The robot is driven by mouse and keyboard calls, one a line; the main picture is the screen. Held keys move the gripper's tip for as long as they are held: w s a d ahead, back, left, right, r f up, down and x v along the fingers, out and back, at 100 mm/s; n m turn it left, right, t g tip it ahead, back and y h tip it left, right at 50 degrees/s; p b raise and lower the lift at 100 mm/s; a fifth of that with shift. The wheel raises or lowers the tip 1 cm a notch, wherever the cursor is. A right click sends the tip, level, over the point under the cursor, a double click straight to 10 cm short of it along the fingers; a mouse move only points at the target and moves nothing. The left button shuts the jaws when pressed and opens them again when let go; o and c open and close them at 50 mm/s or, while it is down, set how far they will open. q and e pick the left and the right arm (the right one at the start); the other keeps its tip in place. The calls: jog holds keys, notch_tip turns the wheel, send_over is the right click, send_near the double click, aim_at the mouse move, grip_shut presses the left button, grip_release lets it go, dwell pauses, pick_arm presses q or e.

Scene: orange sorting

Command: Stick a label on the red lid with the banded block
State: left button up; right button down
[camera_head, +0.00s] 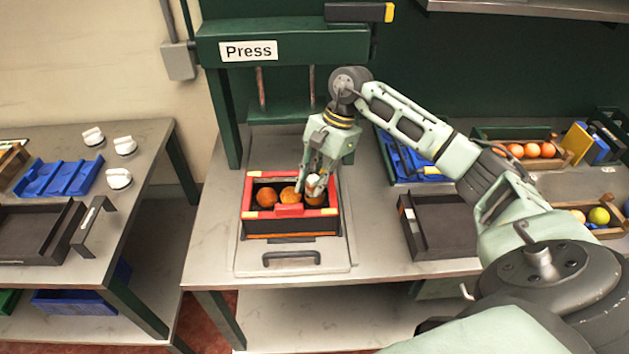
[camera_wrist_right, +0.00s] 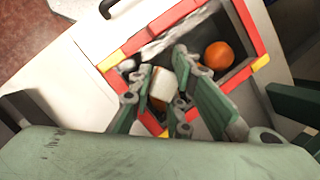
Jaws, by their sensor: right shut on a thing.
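The red lid (camera_head: 289,210) shows as a red frame with yellow corners on top of a dark crate (camera_head: 290,226), under the press. It also shows in the right wrist view (camera_wrist_right: 177,16). My right gripper (camera_head: 313,185) reaches down into the frame's opening from above. It is shut on a small white and orange-brown piece, which looks like the banded block (camera_wrist_right: 161,84); the fingers hide part of it. Oranges (camera_head: 267,196) lie in the crate beside the gripper, and one shows in the right wrist view (camera_wrist_right: 218,55). I see no clear label. My left gripper is out of view.
The green press (camera_head: 288,115) stands behind the crate. A black handle (camera_head: 291,258) lies in front. A dark tray (camera_head: 440,225), a blue tray (camera_head: 415,165) and fruit crates (camera_head: 520,133) are to the right. Another table with blue trays (camera_head: 58,178) stands left.

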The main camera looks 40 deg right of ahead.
jog(key=shift+s+f+b, duration=0.1)
jog(key=shift+f+b, duration=0.05)
jog(key=shift+b, duration=0.25)
dwell(1.3)
jog(key=shift+r+p, duration=0.4)
jog(key=shift+r, duration=0.45)
jog(key=shift+r+p, duration=1.1)
jog(key=shift+r, duration=1.7)
jog(key=shift+f, duration=0.15)
